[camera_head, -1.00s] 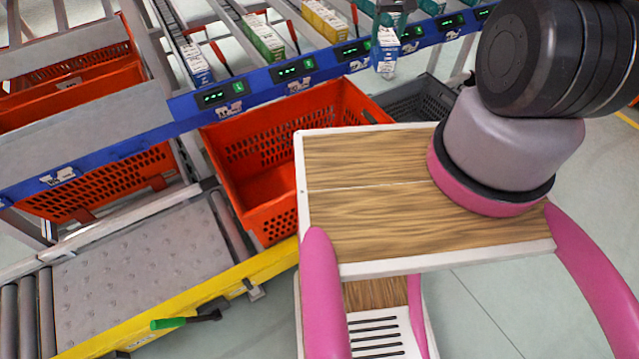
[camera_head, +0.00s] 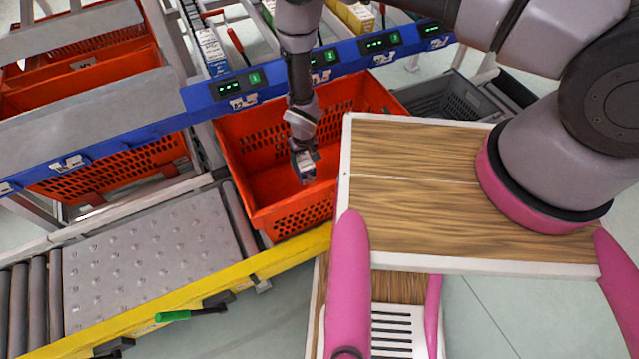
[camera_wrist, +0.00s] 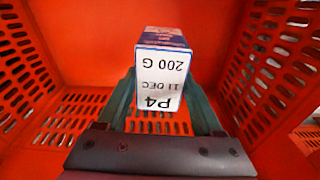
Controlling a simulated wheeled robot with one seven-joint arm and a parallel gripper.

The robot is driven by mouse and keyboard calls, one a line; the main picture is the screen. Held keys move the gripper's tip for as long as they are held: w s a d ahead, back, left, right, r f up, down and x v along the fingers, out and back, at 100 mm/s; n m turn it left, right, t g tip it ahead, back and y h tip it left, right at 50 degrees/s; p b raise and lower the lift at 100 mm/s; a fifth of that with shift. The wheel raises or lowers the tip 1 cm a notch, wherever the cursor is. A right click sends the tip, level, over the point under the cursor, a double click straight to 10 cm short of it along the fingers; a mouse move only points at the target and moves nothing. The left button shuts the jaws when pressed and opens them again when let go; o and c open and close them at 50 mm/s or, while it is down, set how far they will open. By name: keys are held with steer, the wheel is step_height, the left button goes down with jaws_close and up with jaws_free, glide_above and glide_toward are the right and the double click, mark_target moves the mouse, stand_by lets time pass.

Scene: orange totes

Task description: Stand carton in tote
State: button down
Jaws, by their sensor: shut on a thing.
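My gripper (camera_head: 303,152) hangs over the open orange tote (camera_head: 271,220), with its tip inside the opening. It is shut on a small carton (camera_head: 304,172), seen at the fingertips. In the wrist view the carton (camera_wrist: 161,75) sits between the two green fingers (camera_wrist: 165,108). Its white end face reads "P4 200 G 11 DEC" and a blue side shows above. The tote's perforated walls (camera_wrist: 275,75) surround it in that view. I cannot tell whether the carton touches the tote floor. The tote looks otherwise empty where visible.
A blue rail (camera_head: 225,90) with small displays and carton lanes runs behind the tote. A grey crate (camera_head: 440,98) stands to its right. A roller conveyor (camera_head: 150,255) with a yellow edge lies left. My wooden-topped base is close on the right.

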mark_target(300, 177)
steer(key=shift+n, duration=0.4)
steer(key=s+f, duration=0.2)
steer(key=s+a+f, duration=0.1)
steer(key=f, duration=0.1)
steer(key=shift+s+f, duration=0.25)
steer(key=shift+s, duration=0.1)
steer(key=shift+a+f, duration=0.1)
steer(key=shift+f, duration=4.5)
steer(key=shift+f, duration=0.3)
steer(key=shift+c, duration=0.2)
jaws_free()
steer(key=r, duration=0.8)
steer(key=s+r, duration=0.1)
steer(key=r, duration=0.3)
steer(key=shift+d+r, duration=0.3)
steer(key=shift+d, duration=0.05)
